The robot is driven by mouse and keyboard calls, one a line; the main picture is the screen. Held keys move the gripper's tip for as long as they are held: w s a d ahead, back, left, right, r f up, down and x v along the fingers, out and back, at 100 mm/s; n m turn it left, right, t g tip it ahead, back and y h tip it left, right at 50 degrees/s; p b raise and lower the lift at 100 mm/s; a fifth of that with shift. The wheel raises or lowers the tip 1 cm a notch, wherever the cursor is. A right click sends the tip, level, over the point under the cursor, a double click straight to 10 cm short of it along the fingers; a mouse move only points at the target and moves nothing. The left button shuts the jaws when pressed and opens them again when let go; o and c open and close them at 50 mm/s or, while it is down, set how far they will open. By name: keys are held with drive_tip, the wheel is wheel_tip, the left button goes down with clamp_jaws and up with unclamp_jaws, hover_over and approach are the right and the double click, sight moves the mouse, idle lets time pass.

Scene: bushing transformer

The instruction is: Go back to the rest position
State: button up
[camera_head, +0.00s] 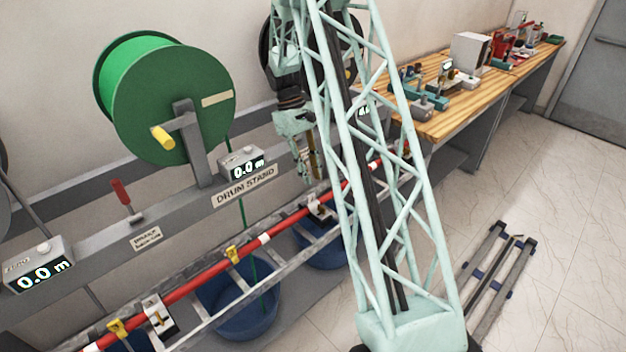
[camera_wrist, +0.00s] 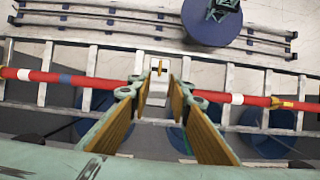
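My gripper (camera_head: 312,172) points down above the ladder-like rack, near a white clamp (camera_head: 321,208) on the long red rod (camera_head: 205,273). In the wrist view my gripper's two yellow-lined fingers (camera_wrist: 158,98) stand apart with nothing held between them. The red rod (camera_wrist: 225,97) crosses the wrist view from side to side. My lattice arm hides part of the rack and the back wall in the head view.
A green drum (camera_head: 160,95) stands on the drum stand behind the rack. Blue tubs (camera_head: 235,300) sit below the rack. A wooden workbench (camera_head: 470,105) with tools stands at the back right. Grey rails (camera_head: 490,275) lie on otherwise clear floor to the right.

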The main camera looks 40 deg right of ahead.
idle(0.7)
drive_tip(key=s+a+r+t+b, duration=0.1)
drive_tip(key=s+a+r, duration=0.3)
drive_tip(key=a+r, duration=0.4)
drive_tip(key=s+a+r+t+b, duration=0.1)
drive_tip(key=s+a+r+t, duration=0.15)
drive_tip(key=a+r, duration=0.55)
drive_tip(key=s+a+r+t+b, duration=0.1)
drive_tip(key=s+a+r, duration=0.35)
drive_tip(key=r, duration=0.55)
drive_tip(key=s+a+r+t+b, duration=0.1)
drive_tip(key=s+a+r+t, duration=0.1)
drive_tip(key=s+a, duration=0.5)
drive_tip(key=s+a+r+t+b, duration=0.2)
drive_tip(key=s+a, duration=0.5)
drive_tip(key=s, duration=1.1)
drive_tip(key=shift+s+a+r, duration=0.2)
drive_tip(key=shift+s+a, duration=0.15)
idle(0.3)
